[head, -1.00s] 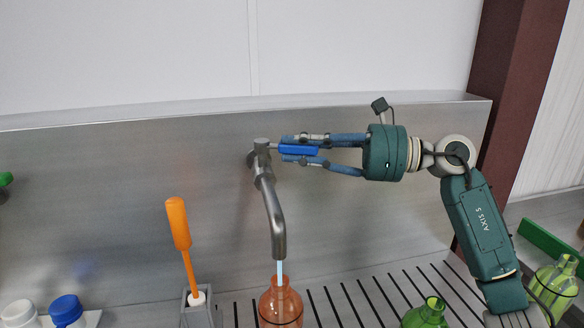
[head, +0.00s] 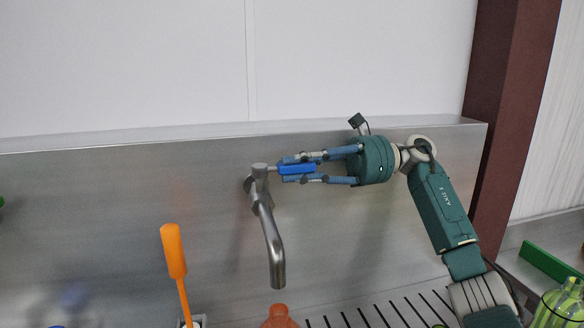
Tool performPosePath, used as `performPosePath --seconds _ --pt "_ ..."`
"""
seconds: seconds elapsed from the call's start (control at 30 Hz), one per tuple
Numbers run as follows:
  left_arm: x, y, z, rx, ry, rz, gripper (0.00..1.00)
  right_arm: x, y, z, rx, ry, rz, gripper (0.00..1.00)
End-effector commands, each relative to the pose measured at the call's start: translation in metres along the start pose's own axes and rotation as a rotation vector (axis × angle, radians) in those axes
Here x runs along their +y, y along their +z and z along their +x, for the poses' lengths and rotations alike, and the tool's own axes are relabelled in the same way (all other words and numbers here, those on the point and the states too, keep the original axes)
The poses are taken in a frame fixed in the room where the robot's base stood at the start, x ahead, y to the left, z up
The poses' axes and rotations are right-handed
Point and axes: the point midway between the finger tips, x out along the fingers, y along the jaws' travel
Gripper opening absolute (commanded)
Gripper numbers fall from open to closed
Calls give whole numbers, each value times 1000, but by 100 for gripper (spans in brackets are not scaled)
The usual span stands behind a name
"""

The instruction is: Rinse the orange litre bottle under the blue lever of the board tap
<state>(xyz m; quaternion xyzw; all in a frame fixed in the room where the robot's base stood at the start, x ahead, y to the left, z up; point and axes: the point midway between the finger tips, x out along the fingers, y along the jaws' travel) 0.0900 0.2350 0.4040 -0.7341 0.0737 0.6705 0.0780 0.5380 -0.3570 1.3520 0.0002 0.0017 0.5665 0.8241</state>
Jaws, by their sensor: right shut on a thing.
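The tap (head: 269,230) stands out from the metal back board, its spout pointing down. Its blue lever (head: 298,169) sticks out to the right of the tap body. My right gripper (head: 290,169) is shut on the blue lever, with a finger above and a finger below it. No water shows under the spout. The orange bottle (head: 280,318) is below the spout at the bottom edge; only its neck and shoulder show, apart from the spout. My left gripper is out of view.
An orange-handled brush (head: 173,252) stands in a grey holder left of the tap. A slotted drain grate (head: 375,315) lies at the lower right. A green bottle (head: 562,306) and a green bar (head: 551,263) are at the far right.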

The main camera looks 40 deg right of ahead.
Motion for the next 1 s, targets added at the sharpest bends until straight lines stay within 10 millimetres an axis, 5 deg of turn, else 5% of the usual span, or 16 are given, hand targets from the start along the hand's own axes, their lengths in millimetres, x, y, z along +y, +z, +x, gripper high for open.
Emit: performPosePath --seconds 0.17,0.2,0.3,0.67,1.0 --pt "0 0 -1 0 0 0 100 0 7 -1 -14 -4 -7 0" --pt "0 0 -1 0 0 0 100 0 7 -1 -14 -4 -7 21" --pt "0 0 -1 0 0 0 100 0 7 -1 -14 -3 -7 41" --pt "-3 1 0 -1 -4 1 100 0 3 -4 -5 -2 -3 41" --pt "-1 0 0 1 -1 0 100 0 4 -66 -7 -6 -2 41"
